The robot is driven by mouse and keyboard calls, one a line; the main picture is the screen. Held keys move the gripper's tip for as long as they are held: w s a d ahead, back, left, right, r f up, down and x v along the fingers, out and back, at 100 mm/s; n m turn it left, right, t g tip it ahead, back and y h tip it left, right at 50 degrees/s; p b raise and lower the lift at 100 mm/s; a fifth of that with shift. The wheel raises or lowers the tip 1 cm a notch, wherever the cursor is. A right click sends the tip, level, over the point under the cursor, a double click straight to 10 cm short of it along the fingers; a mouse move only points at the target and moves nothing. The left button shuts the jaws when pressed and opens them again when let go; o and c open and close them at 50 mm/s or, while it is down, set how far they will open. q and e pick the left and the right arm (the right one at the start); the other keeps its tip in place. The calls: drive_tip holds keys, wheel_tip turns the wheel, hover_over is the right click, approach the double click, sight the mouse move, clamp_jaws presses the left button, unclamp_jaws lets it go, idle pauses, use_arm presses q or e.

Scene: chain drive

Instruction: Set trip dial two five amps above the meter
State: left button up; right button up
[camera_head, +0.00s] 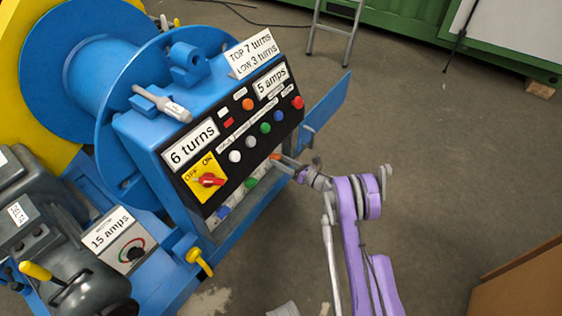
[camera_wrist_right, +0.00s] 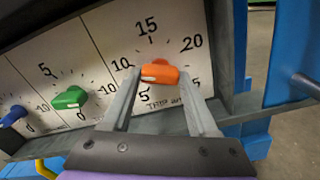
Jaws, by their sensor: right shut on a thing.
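An orange trip dial (camera_wrist_right: 160,75) is on a white scale plate with 5, 10, 15, 20 and a partly hidden number ending in 5. Its white mark is at the knob's left end, toward the 10 side. My right gripper (camera_wrist_right: 158,84) is shut on this dial, one finger on each side. In the head view my right gripper (camera_head: 281,160) reaches the lower right of the blue machine's panel. A grey box with a meter dial (camera_head: 131,249) carries a "15 amps" label (camera_head: 111,229). A "5 amps" plate (camera_head: 271,81) is on the black panel. My left gripper is out of view.
A green dial (camera_wrist_right: 70,98) and a blue dial (camera_wrist_right: 14,115) sit left of the orange one. Above them are several coloured buttons and a red ON/OFF switch (camera_head: 209,180). A yellow handle (camera_head: 200,261) juts out low. Open floor lies to the right.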

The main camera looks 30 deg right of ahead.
drive_tip(key=o, duration=1.4)
drive_tip(key=shift+c, duration=0.2)
drive_tip(key=p+v, duration=0.2)
drive_tip(key=v, duration=0.9)
drive_tip(key=shift+w, duration=0.1)
